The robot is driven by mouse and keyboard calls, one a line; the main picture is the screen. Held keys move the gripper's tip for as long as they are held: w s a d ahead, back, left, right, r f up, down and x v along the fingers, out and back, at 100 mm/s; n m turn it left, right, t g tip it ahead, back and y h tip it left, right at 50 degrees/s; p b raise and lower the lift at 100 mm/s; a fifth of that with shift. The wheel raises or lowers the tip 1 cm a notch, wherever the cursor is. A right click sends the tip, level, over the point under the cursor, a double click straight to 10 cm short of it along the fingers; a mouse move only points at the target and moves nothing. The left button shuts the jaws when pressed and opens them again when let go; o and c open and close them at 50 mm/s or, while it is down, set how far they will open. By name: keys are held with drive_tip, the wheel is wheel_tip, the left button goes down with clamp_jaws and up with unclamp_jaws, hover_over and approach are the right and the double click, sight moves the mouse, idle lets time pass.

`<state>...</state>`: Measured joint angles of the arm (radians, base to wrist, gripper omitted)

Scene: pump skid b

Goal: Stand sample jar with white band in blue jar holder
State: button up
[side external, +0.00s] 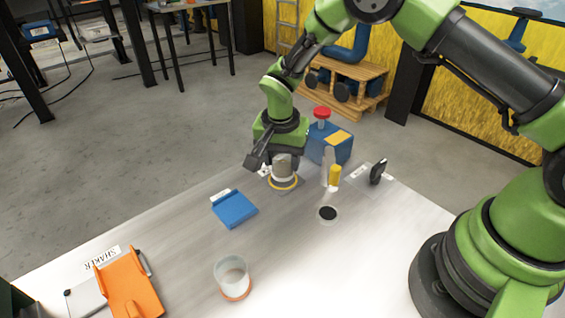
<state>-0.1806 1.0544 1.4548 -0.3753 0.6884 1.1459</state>
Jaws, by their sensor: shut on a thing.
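My gripper (270,160) is at the back of the pale worktop, pointing down and shut on a small sample jar (283,171). The jar looks upright, with tan-grey contents and a pale band low on it. A yellow ring (283,184) shows at its foot; I cannot tell whether it is part of the jar or lies under it, or whether the jar touches the worktop. A flat blue piece with a white label (235,209), possibly the blue jar holder, lies to the left and nearer the camera. Nothing stands on it.
Another clear jar with an orange base (233,278) stands at the front. A blue box with a red knob (329,141), a yellow-capped bottle (334,176), a black upright piece (378,171) and a black disc (327,213) are to the right. An orange tray (130,287) lies front left.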

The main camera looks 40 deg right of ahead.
wheel_tip(320, 180, up, 7)
drive_tip(key=a+r+n, duration=0.2)
drive_tip(key=a+n, duration=0.2)
drive_tip(key=a, duration=0.8)
drive_tip(key=f, duration=0.5)
drive_tip(key=shift+a+f, duration=0.15)
drive_tip(key=shift+a, duration=0.1)
drive_tip(key=shift+f, duration=2.2)
drive_tip(key=shift+f, duration=0.15)
drive_tip(key=o, duration=1)
